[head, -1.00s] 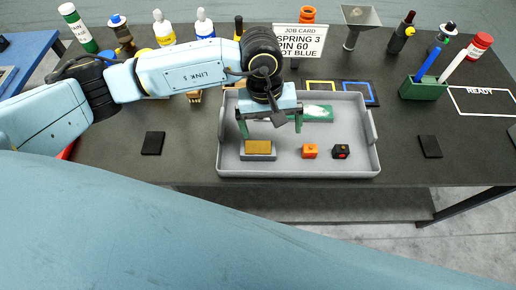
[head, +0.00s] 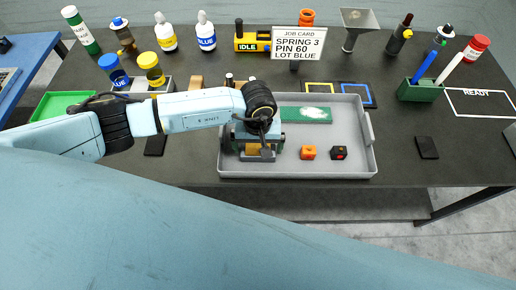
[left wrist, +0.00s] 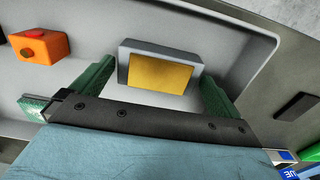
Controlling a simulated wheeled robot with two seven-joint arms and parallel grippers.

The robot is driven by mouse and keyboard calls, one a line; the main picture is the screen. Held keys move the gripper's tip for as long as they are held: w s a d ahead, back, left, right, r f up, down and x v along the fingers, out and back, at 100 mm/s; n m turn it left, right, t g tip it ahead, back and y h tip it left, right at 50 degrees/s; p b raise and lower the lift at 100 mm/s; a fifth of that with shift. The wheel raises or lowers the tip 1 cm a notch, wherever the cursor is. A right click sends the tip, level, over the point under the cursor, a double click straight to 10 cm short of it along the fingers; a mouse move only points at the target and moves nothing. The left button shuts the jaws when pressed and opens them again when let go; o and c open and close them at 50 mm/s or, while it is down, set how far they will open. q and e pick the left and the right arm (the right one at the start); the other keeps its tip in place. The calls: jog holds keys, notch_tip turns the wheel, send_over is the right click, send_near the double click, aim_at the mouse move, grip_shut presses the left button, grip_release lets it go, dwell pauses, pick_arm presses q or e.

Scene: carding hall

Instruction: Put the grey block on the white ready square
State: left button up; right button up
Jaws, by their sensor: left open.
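The grey block with a gold-yellow plate on its top (left wrist: 158,74) lies in the front left of the grey tray (head: 290,174). In the head view my left gripper (head: 258,150) is over it and hides much of it. In the left wrist view the open green fingers (left wrist: 157,88) stand on either side of the block, with a gap visible at each side. The white ready square (head: 484,102) is a white outline marked READY on the dark table, to the right of the tray. My right gripper is not in view.
An orange block (head: 308,153) and a black block (head: 339,153) lie in the tray, right of the gripper. A green pad (head: 306,114) lies behind them. A green pen holder (head: 420,92) stands between tray and ready square, whose visible inside looks clear.

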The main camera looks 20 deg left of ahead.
pick_arm(q)
jog(key=shift+f, duration=0.8)
jog(key=shift+c, duration=0.4)
jog(key=shift+w+r, duration=0.1)
jog(key=c, duration=1)
